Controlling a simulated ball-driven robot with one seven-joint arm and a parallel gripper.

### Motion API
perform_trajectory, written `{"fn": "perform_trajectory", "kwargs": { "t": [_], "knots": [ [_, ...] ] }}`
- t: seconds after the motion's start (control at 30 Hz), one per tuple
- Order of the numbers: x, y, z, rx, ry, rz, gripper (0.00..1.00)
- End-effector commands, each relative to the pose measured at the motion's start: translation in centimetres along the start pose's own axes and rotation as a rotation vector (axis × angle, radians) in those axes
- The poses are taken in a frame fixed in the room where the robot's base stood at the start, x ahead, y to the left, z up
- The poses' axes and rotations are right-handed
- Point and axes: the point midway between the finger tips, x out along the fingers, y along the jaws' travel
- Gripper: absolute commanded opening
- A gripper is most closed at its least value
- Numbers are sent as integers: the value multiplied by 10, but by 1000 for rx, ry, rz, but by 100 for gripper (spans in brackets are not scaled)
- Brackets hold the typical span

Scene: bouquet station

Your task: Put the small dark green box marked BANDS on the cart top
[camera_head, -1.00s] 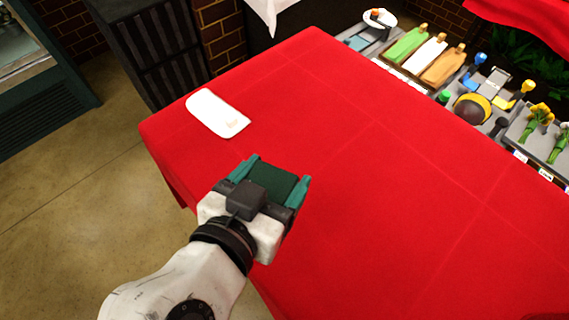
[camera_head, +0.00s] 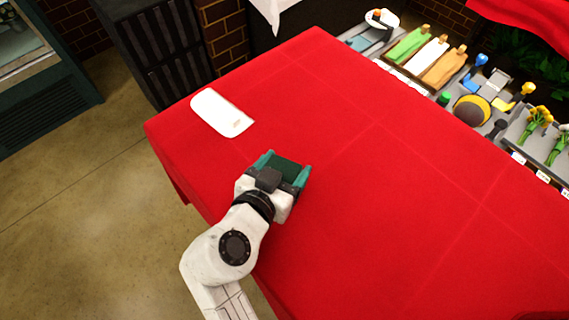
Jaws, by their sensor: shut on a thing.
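My gripper (camera_head: 284,169) is over the near left part of the red-covered surface (camera_head: 370,200). Its teal fingers are shut on a small dark green box (camera_head: 288,171). Only the top of the box shows between the fingers; no marking on it can be read. I cannot tell whether the box touches the cloth or is held just above it.
A white rounded object (camera_head: 222,113) lies on the red cloth at the far left. A grey rack (camera_head: 420,92) with coloured ribbons, tools and yellow flowers lines the far right edge. The middle of the cloth is bare. A dark slatted cabinet (camera_head: 165,45) stands behind.

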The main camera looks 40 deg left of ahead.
Motion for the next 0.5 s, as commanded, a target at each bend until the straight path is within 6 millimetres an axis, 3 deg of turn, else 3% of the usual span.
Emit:
{"fn": "perform_trajectory", "kwargs": {
  "t": [0.27, 0.3, 0.5],
  "knots": [
    [1, 0, 3, 1, 1, 0, 40],
    [1, 0, 3, 1, 1, 0, 73],
    [1, 0, 2, 1, 0, 0, 92]
  ]
}}
